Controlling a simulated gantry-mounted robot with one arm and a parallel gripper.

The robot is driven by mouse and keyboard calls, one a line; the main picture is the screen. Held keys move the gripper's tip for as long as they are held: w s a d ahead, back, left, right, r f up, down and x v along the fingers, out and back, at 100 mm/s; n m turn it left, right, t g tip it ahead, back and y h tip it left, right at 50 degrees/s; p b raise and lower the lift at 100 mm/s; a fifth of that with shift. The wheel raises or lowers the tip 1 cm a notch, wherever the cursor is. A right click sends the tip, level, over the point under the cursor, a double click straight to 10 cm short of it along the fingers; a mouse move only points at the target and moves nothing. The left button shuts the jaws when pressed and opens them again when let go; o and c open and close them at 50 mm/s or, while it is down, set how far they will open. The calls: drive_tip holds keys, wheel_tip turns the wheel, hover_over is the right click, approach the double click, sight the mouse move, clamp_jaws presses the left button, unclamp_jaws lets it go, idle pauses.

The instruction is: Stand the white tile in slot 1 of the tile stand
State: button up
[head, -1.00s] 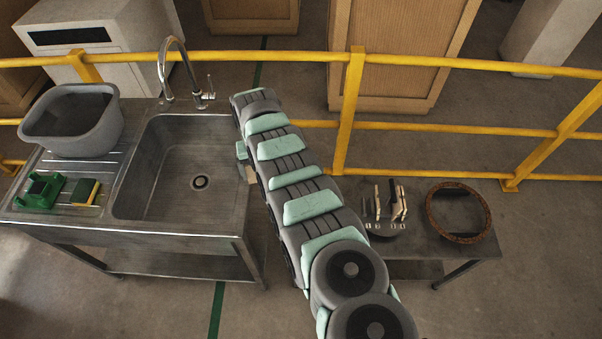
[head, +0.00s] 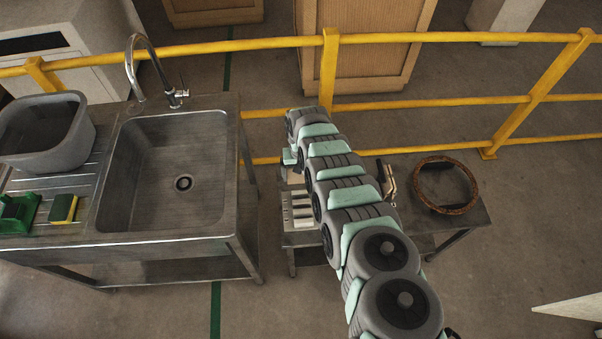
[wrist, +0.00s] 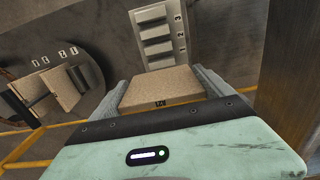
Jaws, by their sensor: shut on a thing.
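My gripper (wrist: 162,88) is shut on a pale beige tile (wrist: 160,86) with a small dark mark on its near edge. I take it for the white tile, but its colour looks tan here. The tile stand (wrist: 157,47) lies just beyond the tile in the wrist view, with grey ridges and the numerals 1, 2 and 3 along its right side. The held tile is apart from the numerals; its lower edge is hidden. In the head view the stand (head: 301,208) shows left of my arm, partly covered, and my gripper is mostly hidden.
A rusty ring (head: 445,210) lies on the metal table's right side. The sink (head: 165,170) is to the left, and a yellow railing (head: 430,105) runs behind.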

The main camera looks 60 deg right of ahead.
sight(301, 179)
wheel_tip(301, 179, down, 8)
drive_tip(key=b, duration=0.6)
drive_tip(key=shift+r, duration=0.15)
drive_tip(key=shift+a+f+b, duration=0.15)
drive_tip(key=shift+f+b, duration=1.95)
drive_tip(key=shift+f, duration=0.3)
idle(2.4)
idle(0.3)
drive_tip(key=o, duration=1.3)
drive_tip(key=shift+r, duration=0.1)
drive_tip(key=shift+r+p, duration=4.45)
